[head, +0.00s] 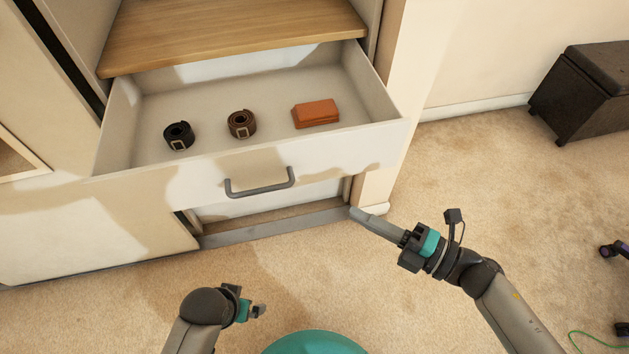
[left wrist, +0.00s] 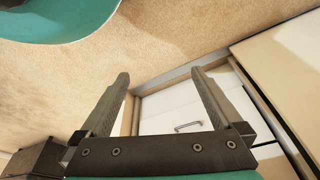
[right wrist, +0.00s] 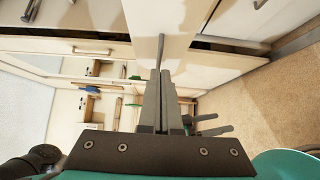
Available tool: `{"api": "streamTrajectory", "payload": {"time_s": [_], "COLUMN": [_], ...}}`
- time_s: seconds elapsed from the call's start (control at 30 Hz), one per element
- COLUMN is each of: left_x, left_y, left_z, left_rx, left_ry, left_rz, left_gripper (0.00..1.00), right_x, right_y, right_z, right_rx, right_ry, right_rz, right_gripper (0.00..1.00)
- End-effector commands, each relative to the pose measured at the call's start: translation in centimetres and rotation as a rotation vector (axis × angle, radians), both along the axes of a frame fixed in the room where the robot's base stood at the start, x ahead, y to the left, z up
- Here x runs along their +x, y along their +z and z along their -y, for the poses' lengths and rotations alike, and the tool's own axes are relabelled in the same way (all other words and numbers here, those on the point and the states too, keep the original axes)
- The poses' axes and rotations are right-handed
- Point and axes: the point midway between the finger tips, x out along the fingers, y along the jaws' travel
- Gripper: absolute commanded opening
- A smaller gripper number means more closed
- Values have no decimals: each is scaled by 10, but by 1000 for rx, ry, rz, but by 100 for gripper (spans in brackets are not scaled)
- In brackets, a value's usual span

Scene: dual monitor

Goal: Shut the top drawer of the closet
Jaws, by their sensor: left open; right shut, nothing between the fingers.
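The open drawer (head: 252,178) of the closet (head: 90,225) is pulled well out beneath a wooden shelf. Its white front has a grey bar handle (head: 260,187). Inside lie a dark rolled belt (head: 179,136), a brown rolled belt (head: 242,124) and an orange wallet-like item (head: 316,113). My right gripper (head: 357,212) is shut and empty, below and right of the handle, apart from it. It also shows in the right wrist view (right wrist: 161,74). My left gripper (head: 258,311) is low over the carpet, away from the drawer. The left wrist view shows it open and empty (left wrist: 160,78).
A lower white front shows beneath the drawer, with a handle (left wrist: 188,126) in the left wrist view. A closet side post stands right of the drawer. A dark ottoman (head: 585,90) sits at the right wall. The carpet (head: 480,170) between is clear.

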Motion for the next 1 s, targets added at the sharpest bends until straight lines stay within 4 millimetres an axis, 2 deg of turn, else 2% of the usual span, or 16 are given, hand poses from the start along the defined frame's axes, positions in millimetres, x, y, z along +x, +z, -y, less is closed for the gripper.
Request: {"api": "streamTrajectory", "payload": {"time_s": [0.17,0.5,0.7,1.0], "left_x": [5,16,21,23], "left_y": [7,32,50,62], "left_z": [1,2,3,3], "left_rx": [-2,-8,-12,-14], "left_ry": [1,1,3,3], "left_rz": [14,55,80,95], "left_gripper": [100,100,100,100], "right_x": [14,53,77,90], "right_y": [1,0,-1,0], "right_z": [-21,-84,-89,-92], "right_rx": [5,5,4,4], "right_ry": [-1,-4,-5,-4], "right_rz": [4,1,-2,-6], "right_gripper": [0,0,0,0]}}
